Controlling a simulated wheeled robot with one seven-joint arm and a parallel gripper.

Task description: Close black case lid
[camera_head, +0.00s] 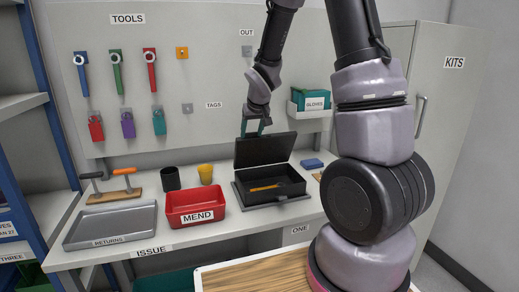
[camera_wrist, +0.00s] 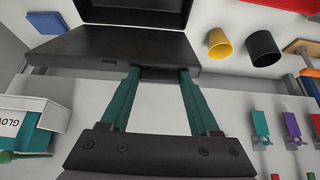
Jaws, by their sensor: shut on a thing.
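The black case (camera_head: 290,190) stands on the bench with its lid (camera_head: 264,150) raised to nearly upright at the back. A thin orange item (camera_head: 265,187) lies inside the case. My gripper (camera_head: 257,132) is above and behind the lid, with its teal fingers pointing down to the lid's top edge. In the wrist view, the lid (camera_wrist: 110,50) spans the upper middle, and my gripper's (camera_wrist: 160,74) fingertips are shut on a small part at the lid's edge. Part of the case's dark inside (camera_wrist: 140,10) shows at the top of the wrist view.
A red MEND bin (camera_head: 196,216), a yellow cup (camera_head: 205,173) and a black cup (camera_head: 170,178) stand left of the case. A blue block (camera_head: 312,164) lies to its right. A GLOVES box (camera_head: 311,104) hangs on the wall behind. A grey tray (camera_head: 112,226) is far left.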

